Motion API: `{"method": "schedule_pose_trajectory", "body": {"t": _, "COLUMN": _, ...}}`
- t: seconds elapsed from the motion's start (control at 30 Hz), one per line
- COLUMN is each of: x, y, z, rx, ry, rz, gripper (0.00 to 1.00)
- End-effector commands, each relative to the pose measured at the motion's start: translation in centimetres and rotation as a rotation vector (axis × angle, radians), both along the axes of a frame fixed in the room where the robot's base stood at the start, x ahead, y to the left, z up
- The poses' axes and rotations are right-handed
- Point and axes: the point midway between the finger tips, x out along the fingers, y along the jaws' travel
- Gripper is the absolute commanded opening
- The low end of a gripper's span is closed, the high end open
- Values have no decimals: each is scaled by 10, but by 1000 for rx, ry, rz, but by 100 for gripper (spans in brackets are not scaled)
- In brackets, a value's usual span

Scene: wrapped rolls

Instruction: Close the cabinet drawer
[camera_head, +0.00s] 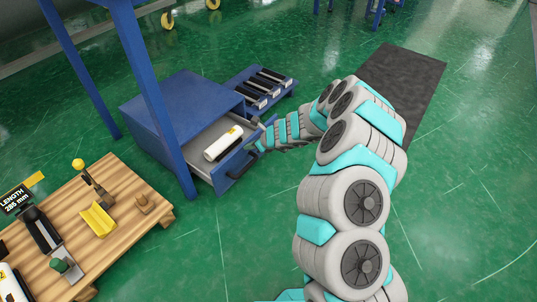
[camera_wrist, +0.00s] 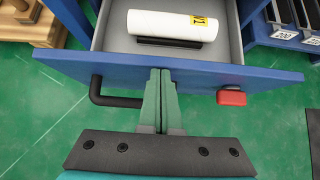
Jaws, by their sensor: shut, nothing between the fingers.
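The blue cabinet (camera_head: 180,105) stands on the green floor in the head view. Its drawer (camera_head: 213,140) is pulled out, with a grey inside and a blue front. A white wrapped roll with a yellow label (camera_head: 223,143) lies in the drawer; it also shows in the wrist view (camera_wrist: 170,25). In the wrist view the drawer front (camera_wrist: 215,74) has a black bar handle (camera_wrist: 112,100) at left and a red piece (camera_wrist: 231,96) at right. My gripper (camera_wrist: 160,72) is shut and empty, its tips at the drawer front, right of most of the handle. I cannot tell whether they touch it.
A low blue rack (camera_head: 268,92) with black trays stands beside the cabinet. A wooden bench (camera_head: 125,225) with tools is at lower left, and a blue table leg (camera_head: 150,95) rises before the cabinet. A dark mat (camera_head: 415,75) lies right; open floor surrounds it.

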Motion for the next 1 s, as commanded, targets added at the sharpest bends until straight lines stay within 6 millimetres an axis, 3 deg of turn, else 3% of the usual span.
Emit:
{"method": "schedule_pose_trajectory", "body": {"t": 0.2, "x": 28, "y": 39, "z": 1, "rx": -7, "ry": 0, "rz": 6, "gripper": 0}}
{"method": "schedule_pose_trajectory", "body": {"t": 0.5, "x": 64, "y": 82, "z": 2, "rx": -3, "ry": -1, "rz": 3, "gripper": 0}}
{"method": "schedule_pose_trajectory", "body": {"t": 0.73, "x": 79, "y": 102, "z": 1, "rx": -1, "ry": 0, "rz": 2, "gripper": 0}}
{"method": "schedule_pose_trajectory", "body": {"t": 1.0, "x": 85, "y": 109, "z": 0, "rx": 1, "ry": 2, "rz": 1, "gripper": 0}}
